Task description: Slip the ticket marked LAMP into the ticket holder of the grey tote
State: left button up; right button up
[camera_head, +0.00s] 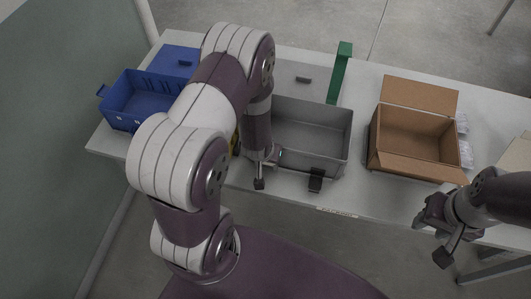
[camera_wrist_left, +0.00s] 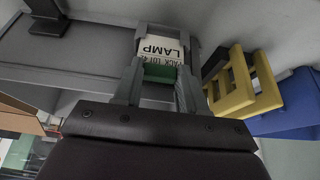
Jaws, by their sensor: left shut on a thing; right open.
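The white ticket marked LAMP (camera_wrist_left: 162,50) shows in the left wrist view, its lettering upside down and its lower part green. My left gripper (camera_wrist_left: 158,78) is shut on it, one finger at each side. The grey tote (camera_head: 342,143) stands on the table; its wall also fills the left of the wrist view (camera_wrist_left: 75,78). The ticket is at the tote's front wall, within a pale frame that looks like the holder; I cannot tell how deep it sits. In the head view my left arm hides the ticket. My right gripper (camera_head: 436,232) is open and empty at the table's front right.
A blue tote (camera_head: 118,112) stands left and an open cardboard box (camera_head: 391,158) right. A yellow object (camera_wrist_left: 240,85) lies beside the grey tote. A printed strip (camera_head: 337,212) is on the table edge.

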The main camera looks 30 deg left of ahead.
dwell(0.3)
pick_arm(q)
jog(key=shift+f+b, duration=0.45)
jog(key=shift+f, duration=0.05)
jog(key=o, duration=1)
jog(key=shift+c, duration=0.6)
